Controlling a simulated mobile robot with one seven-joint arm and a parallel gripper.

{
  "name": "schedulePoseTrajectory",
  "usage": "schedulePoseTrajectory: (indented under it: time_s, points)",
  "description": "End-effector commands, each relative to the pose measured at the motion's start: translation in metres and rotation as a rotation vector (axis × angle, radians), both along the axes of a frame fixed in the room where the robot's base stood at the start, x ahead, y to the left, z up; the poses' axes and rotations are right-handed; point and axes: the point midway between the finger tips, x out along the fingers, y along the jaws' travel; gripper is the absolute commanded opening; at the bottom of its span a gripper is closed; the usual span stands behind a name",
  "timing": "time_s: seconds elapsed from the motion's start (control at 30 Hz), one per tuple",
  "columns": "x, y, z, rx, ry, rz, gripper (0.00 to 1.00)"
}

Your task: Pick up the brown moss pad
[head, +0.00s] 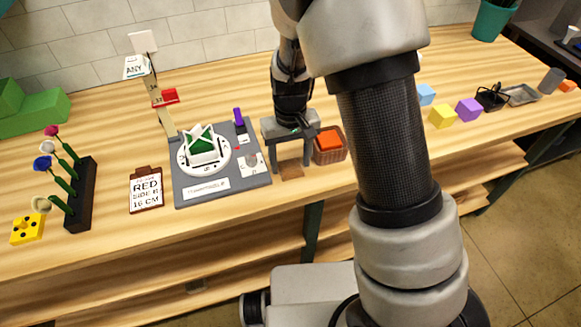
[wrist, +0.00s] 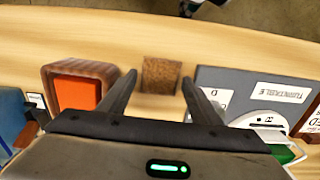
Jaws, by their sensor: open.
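The brown moss pad (wrist: 161,75) is a small flat brown square lying on the wooden table. In the head view the pad (head: 291,172) shows below my gripper. My gripper (head: 293,170) is open and points down at the pad. In the wrist view, my gripper (wrist: 157,82) has its two dark fingers on either side of the pad's near part, with a gap at each side. Nothing is held. Whether the fingertips touch the table cannot be told.
A brown box with an orange block (head: 330,141) stands close on one side of my gripper. A grey turntable board (head: 180,197) lies close on the other. The front table edge is near the pad.

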Motion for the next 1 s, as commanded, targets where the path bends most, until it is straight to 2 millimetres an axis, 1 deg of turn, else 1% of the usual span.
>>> schedulePoseTrajectory:
  time_s: [0.07,0.27,0.4,0.43,0.47,0.77,0.87,1.0]
  points:
    - [0.000,0.000,-0.004,0.000,0.000,-0.001,0.58]
    - [0.000,0.000,-0.004,0.000,-0.001,0.000,0.58]
    - [0.000,0.000,-0.004,0.000,-0.001,0.000,0.34]
    - [0.000,0.000,-0.004,0.000,-0.001,0.000,0.29]
    - [0.000,0.000,-0.004,0.000,-0.001,0.000,0.27]
    - [0.000,0.000,-0.003,0.000,-0.001,0.000,0.27]
    - [0.001,0.000,0.006,0.002,-0.003,0.001,0.27]
    - [0.001,0.001,0.031,0.002,-0.006,0.001,0.27]
